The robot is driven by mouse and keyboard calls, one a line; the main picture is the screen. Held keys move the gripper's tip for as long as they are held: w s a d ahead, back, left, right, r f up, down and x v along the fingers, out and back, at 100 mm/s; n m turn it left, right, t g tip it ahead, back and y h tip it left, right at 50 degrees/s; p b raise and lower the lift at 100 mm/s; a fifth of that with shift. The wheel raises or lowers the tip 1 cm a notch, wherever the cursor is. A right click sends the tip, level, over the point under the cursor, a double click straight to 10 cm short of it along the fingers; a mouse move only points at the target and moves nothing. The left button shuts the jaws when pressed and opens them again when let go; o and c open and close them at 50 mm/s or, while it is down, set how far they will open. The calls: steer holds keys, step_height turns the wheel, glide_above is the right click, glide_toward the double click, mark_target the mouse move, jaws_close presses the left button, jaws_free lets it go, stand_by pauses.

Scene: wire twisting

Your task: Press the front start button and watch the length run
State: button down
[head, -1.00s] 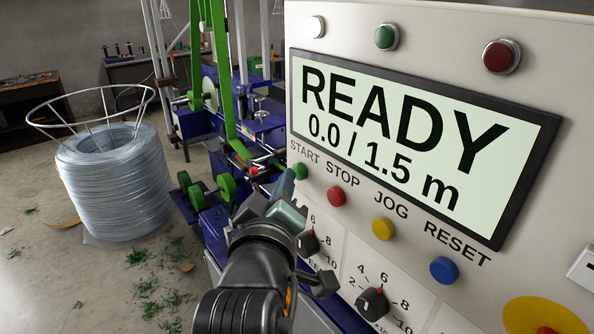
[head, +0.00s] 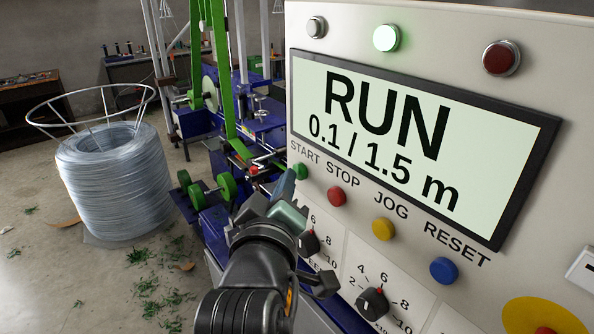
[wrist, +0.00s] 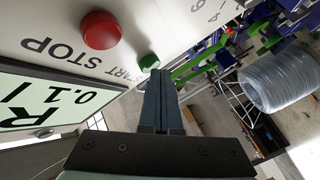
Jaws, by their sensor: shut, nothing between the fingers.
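The green START button (head: 300,171) is at the left end of the button row on the panel. My gripper (head: 287,182) is shut and empty, its fingertips right by this button. In the wrist view the closed fingers (wrist: 159,78) end just at the green button (wrist: 149,62); I cannot tell whether they touch it. The display (head: 400,135) reads RUN and 0.1 / 1.5 m. The green lamp (head: 386,38) above it is lit, while the white lamp (head: 316,27) and the red lamp (head: 501,58) look dark.
The red STOP button (head: 336,196), yellow JOG button (head: 383,229) and blue RESET button (head: 444,271) sit close to the right. Knobs (head: 372,303) stick out below. A wire coil (head: 116,180) stands at left by the blue and green machine (head: 228,186).

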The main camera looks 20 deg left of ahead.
steer(key=shift+s+a, duration=0.3)
steer(key=shift+s, duration=0.15)
steer(key=shift+s+a, duration=0.8)
steer(key=shift+s, duration=0.2)
steer(key=shift+s+a, duration=0.8)
steer(key=shift+s, duration=0.2)
steer(key=s+d+r+m+t, duration=0.3)
steer(key=d+r, duration=0.2)
steer(key=r, duration=0.4)
steer(key=s+d+r+m+t+h, duration=0.1)
steer(key=s+d+r+m+t, duration=0.2)
steer(key=d+r, duration=0.3)
steer(key=s+d+r+m+t+h, duration=0.1)
steer(key=s+d+r+m+t, duration=0.3)
steer(key=r, duration=1)
steer(key=shift+d+m, duration=0.7)
steer(key=shift+d, duration=0.1)
